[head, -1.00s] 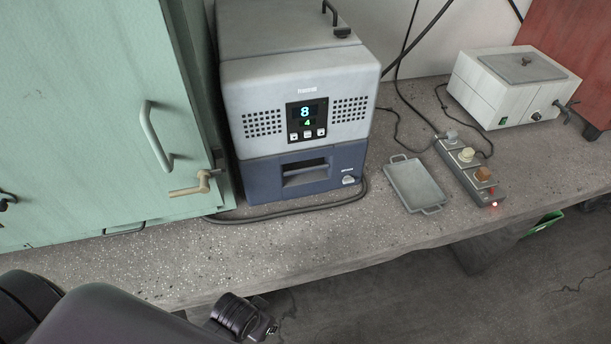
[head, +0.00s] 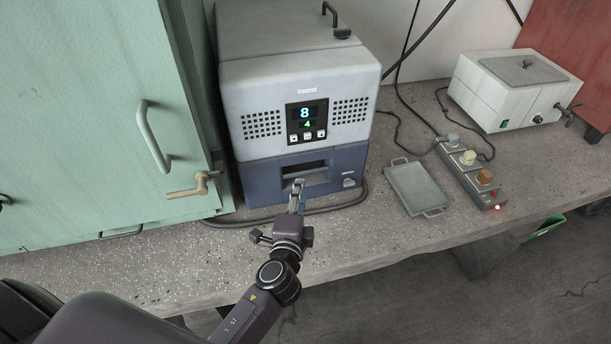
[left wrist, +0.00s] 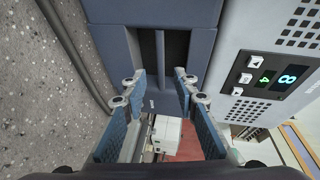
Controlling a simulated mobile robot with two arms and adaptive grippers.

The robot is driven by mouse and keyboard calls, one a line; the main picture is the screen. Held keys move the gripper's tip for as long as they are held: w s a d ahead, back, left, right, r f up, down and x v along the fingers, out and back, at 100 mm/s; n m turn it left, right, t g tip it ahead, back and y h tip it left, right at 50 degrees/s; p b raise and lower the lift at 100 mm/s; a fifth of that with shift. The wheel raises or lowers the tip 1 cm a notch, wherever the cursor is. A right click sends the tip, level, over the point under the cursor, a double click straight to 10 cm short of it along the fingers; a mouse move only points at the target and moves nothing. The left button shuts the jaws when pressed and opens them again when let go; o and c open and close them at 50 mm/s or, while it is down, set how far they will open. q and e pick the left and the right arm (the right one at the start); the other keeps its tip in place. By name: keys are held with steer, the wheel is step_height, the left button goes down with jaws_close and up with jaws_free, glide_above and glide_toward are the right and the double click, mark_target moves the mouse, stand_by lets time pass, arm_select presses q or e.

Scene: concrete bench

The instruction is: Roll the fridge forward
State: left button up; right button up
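The fridge (head: 296,85) appears to be the boxy unit on the bench, with a light grey upper part, a blue lower part and a display reading 8 and 4. A recessed grip with a bar is in its blue front; the bar (left wrist: 160,55) also shows in the left wrist view. My left gripper (head: 298,184) is at this recess in the head view, fingers pointing at it. In the left wrist view the fingers (left wrist: 161,80) are apart, one on each side of the bar. Contact cannot be told. My right gripper is not in view.
A mint green cabinet (head: 90,110) stands close on the left. A black hose (head: 330,204) lies along the fridge's base. A metal tray (head: 418,187), a control strip (head: 470,170) and a white bath (head: 508,90) are to the right. Bare bench lies in front.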

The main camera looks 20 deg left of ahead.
arm_select(q)
steer(key=x, duration=0.8)
steer(key=shift+d+p, duration=0.2)
steer(key=shift+p, duration=0.15)
steer(key=shift+r, duration=0.1)
jaws_close()
